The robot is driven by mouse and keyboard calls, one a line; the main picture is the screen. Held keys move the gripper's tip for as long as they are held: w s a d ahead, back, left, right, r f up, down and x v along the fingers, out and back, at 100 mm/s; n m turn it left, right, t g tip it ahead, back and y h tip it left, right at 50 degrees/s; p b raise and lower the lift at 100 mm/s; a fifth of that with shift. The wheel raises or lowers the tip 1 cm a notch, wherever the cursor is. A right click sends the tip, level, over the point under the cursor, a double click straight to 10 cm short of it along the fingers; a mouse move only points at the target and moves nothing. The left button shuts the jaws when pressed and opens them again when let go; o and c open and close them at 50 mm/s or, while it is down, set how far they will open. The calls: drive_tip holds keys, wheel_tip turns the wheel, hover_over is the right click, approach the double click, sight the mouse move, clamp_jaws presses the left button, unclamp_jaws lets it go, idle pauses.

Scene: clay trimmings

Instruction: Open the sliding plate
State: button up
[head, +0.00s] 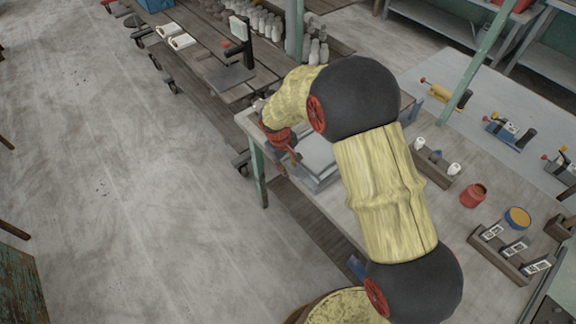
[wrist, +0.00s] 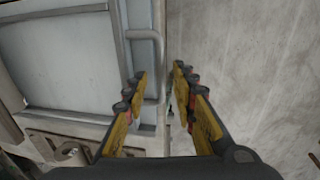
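A pale grey metal box with a flat panel, which I take to be the sliding plate (wrist: 68,58), fills the left of the wrist view. A thin bent bar handle (wrist: 160,48) stands out from its right side. My gripper (wrist: 159,74) is open, one yellow finger on each side of the picture line of the handle. I see no clear contact, and the depth between fingers and bar is hard to tell. In the head view the grey box (head: 318,153) sits at the table's left end, partly hidden by my arm. My gripper (head: 290,156) is beside its left side.
The work table (head: 408,220) carries a red pot (head: 473,196), a yellow-topped tin (head: 517,218) and card holders to the right. A dark wooden table (head: 205,52) stands behind. The concrete floor (head: 130,200) is open on the left.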

wheel_tip(320, 180, up, 12)
drive_tip(key=s+a, duration=0.1)
drive_tip(key=shift+s+a+f, duration=0.15)
drive_tip(key=shift+a, duration=0.25)
drive_tip(key=shift+c, duration=0.2)
